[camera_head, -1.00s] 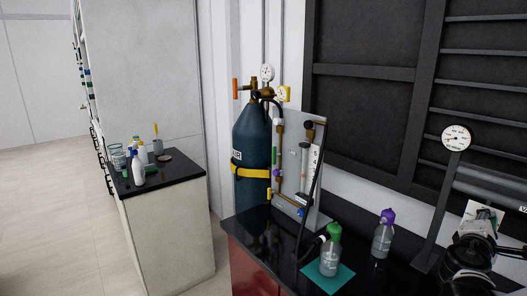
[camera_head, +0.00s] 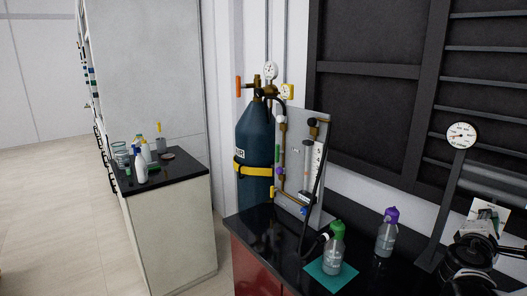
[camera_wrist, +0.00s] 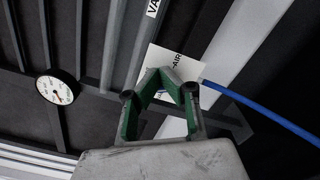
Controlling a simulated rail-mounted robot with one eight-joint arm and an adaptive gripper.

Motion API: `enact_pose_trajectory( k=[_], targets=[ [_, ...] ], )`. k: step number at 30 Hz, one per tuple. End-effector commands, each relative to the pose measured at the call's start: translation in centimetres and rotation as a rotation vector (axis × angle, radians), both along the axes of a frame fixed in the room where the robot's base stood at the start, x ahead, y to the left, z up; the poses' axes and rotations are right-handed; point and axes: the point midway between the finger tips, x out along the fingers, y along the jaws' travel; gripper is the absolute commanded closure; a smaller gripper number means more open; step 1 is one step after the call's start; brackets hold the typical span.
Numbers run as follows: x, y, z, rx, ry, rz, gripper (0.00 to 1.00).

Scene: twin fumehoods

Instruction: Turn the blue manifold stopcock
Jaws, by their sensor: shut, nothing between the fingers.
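In the head view a small blue part (camera_head: 303,211), which looks like the blue stopcock, is low on the grey manifold panel (camera_head: 308,160). It is too small to tell which way its handle points. In the wrist view my gripper (camera_wrist: 166,80) has green-lined fingers. They are shut with nothing held, in front of a white card lettered "AIR" (camera_wrist: 172,62). The blue stopcock cannot be made out in the wrist view. A thin blue line (camera_wrist: 260,110) runs off to the right there.
A blue gas cylinder (camera_head: 254,150) stands left of the panel. A green-capped bottle (camera_head: 333,258) on a teal mat (camera_head: 316,279) and a purple-capped bottle (camera_head: 385,236) stand on the black bench. A round gauge (camera_head: 461,135) is at right; one also shows in the wrist view (camera_wrist: 57,87).

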Motion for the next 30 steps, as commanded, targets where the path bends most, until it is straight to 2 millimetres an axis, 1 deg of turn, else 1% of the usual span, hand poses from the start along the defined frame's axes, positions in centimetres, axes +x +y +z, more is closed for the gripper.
enact_pose_trajectory(
  k=[30],
  targets=[
    [-0.27,-0.22,-0.52,0.000,0.000,-0.001,1.00]
  ],
)
